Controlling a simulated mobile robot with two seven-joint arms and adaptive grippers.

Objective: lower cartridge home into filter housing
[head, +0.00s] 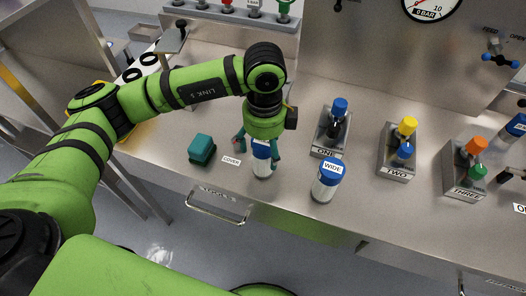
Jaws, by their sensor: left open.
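My left gripper (258,152) reaches down from the green arm with its teal fingers apart. A white cartridge with a blue top (262,159) stands upright on the steel bench between the open fingers; the gripper hides part of it. Whether a finger touches it, I cannot tell. A second white cartridge with a blue cap, labelled WIDE (326,184), stands upright to the right of the gripper, near the bench's front edge. I cannot pick out the filter housing with certainty. My right gripper is not in view.
A teal block (202,149) sits left of the gripper by a COVER label (231,161). Grey stands marked ONE (325,147), TWO (397,172) and THREE (466,191) hold coloured-topped parts to the right. A gauge (431,6) is on the back panel. A drawer handle (217,211) fronts the bench.

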